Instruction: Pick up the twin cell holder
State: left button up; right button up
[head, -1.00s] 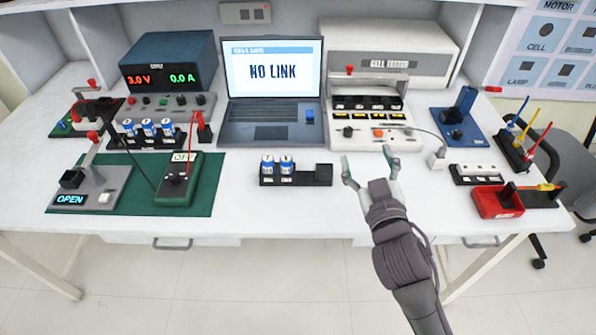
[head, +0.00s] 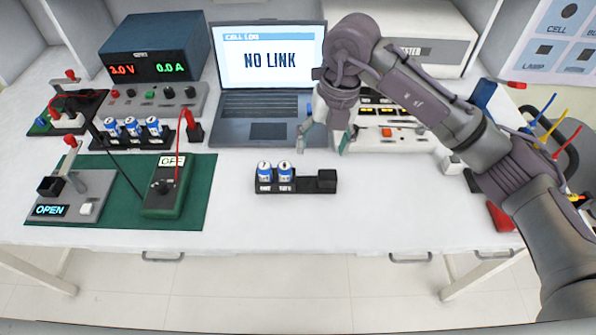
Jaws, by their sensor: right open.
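The twin cell holder (head: 299,187) is a black tray with two blue-and-white cells standing in its left part and a black block at its right end. It sits on the white table, in front of the laptop. My right gripper (head: 323,147) is open and empty, its fingers pointing down. In the picture it is just above the holder, towards the laptop, and apart from it. Its height over the table is hard to tell. My left gripper is not in view.
A laptop (head: 268,131) reading NO LINK stands behind. A three-cell holder (head: 133,140) and a green mat (head: 122,213) with a switch and a meter are at left. My right arm covers much of the right side. Table around the holder is clear.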

aim_at(327, 174)
jog(key=shift+m+h, duration=0.3)
jog(key=shift+h, duration=0.5)
jog(key=d+f, duration=0.1)
jog(key=f, duration=0.1)
jog(key=d+f, duration=0.1)
jog(key=f, duration=0.2)
jog(key=w+f, duration=0.1)
jog(key=f, duration=0.1)
jog(key=shift+w+d+f, duration=0.1)
jog(key=shift+d+f, duration=0.1)
jog(key=shift+d, duration=0.2)
jog(key=shift+w+a+f+p, duration=0.1)
jog(key=shift+a+f+p, duration=0.1)
jog(key=shift+f, duration=0.7)
jog(key=shift+w+a+f+p, duration=0.1)
jog(key=shift+f+p, duration=0.1)
jog(key=shift+f, duration=0.75)
jog(key=shift+w+a+f+p, duration=0.1)
jog(key=shift+f+p, duration=0.1)
jog(key=shift+f, duration=0.7)
jog(key=shift+c, duration=0.2)
jog(key=c, duration=1.1)
jog(key=shift+r, duration=0.1)
jog(key=shift+c, duration=0.6)
